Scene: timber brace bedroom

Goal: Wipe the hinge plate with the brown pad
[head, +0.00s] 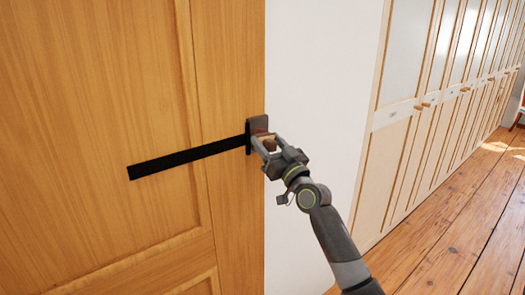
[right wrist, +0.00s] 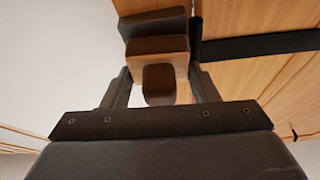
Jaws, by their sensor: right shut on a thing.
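The hinge plate (head: 258,123) is a small dark grey-brown plate at the right edge of the wooden door, at the end of a black strap (head: 185,158). My right gripper (head: 263,143) is shut on the brown pad (head: 267,138), a small block. In the right wrist view the pad (right wrist: 158,47) sits between the fingers, with the dark hinge plate (right wrist: 153,23) just beyond it. The pad is at the plate's face and covers part of it; I cannot tell whether they touch. My left gripper is not in view.
The wooden door (head: 100,90) fills the left side. A white wall (head: 320,70) stands right of it. A row of pale cupboards (head: 410,130) runs back along the right. The plank floor (head: 465,225) is clear at lower right.

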